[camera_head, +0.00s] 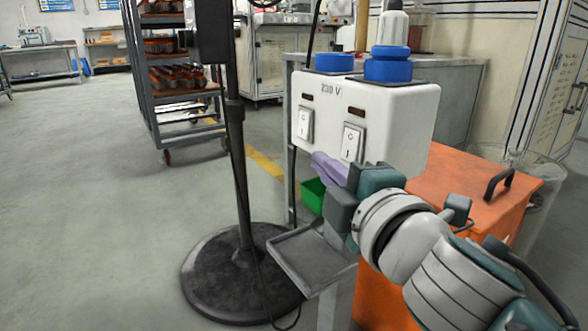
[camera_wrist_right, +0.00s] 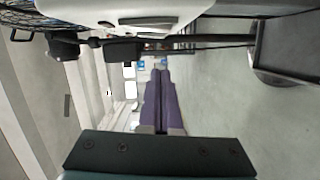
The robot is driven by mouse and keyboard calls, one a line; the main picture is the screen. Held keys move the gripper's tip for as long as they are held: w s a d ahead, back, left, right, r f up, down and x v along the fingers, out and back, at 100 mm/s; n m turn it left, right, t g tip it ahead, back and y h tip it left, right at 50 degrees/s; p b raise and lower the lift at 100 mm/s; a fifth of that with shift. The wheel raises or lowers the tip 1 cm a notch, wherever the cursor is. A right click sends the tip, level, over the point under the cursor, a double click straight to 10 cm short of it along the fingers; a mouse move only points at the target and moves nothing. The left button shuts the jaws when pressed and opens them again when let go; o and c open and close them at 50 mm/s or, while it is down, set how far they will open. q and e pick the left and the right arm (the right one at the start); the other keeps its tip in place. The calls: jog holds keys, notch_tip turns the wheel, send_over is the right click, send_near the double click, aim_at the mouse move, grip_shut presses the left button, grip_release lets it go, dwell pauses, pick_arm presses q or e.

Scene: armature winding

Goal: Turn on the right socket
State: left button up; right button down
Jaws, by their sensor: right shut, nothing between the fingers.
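A white box (camera_head: 390,115) marked 230 V carries two white rocker switches, the left switch (camera_head: 305,123) and the right switch (camera_head: 352,142). A small dark red window sits above each; neither looks lit. Two blue round sockets top the box, the left socket (camera_head: 335,62) and the right socket (camera_head: 388,66), which has a grey plug in it. My right gripper (camera_head: 325,163) has purple fingers, shut and empty, just below and left of the right switch; contact cannot be told. In the right wrist view the closed fingers (camera_wrist_right: 158,80) lie below the white box (camera_wrist_right: 130,10). My left gripper is out of view.
A black pole on a round base (camera_head: 215,278) stands left of the box. A grey tray (camera_head: 300,262) sits below my gripper. An orange cabinet (camera_head: 480,185) with a black handle is at right. A shelf cart (camera_head: 170,90) stands behind. The floor at left is clear.

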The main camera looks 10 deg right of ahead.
aim_at(350, 145)
jog(key=d, duration=0.2)
jog(key=w+d, duration=0.1)
jog(key=shift+d+f, duration=0.25)
jog(key=shift+f, duration=0.05)
jog(key=shift+w+d+f+n+b, duration=0.1)
jog(key=shift+d+f+n+b, duration=0.05)
jog(key=shift+d+n+b, duration=0.55)
jog(key=shift+a, duration=0.3)
